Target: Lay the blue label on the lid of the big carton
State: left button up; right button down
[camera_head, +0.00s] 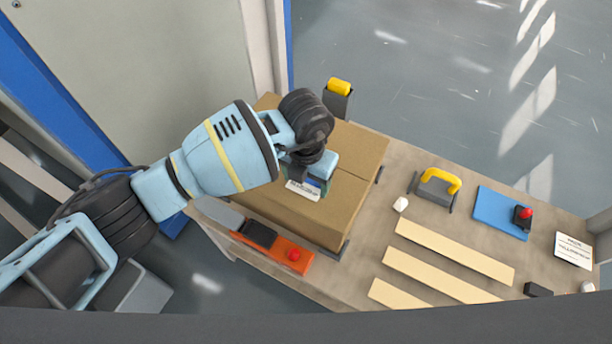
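The big carton (345,200) is brown cardboard, with its lid shut, and stands at the left part of the workbench. My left arm reaches in from the left, and my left gripper (308,178) is over the middle of the carton lid. A small label (303,190) with white, dark print and some blue shows right at the gripper's tip, above or on the lid. The gripper's body hides its fingers and part of the label, so I cannot tell whether it is gripped or lying on the cardboard. My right gripper is not in view.
To the right are a yellow-handled tool (437,183), wooden strips (445,275), a blue board (497,214) and a printed white card (573,250).

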pick_arm(q)
jog(key=o, duration=0.5)
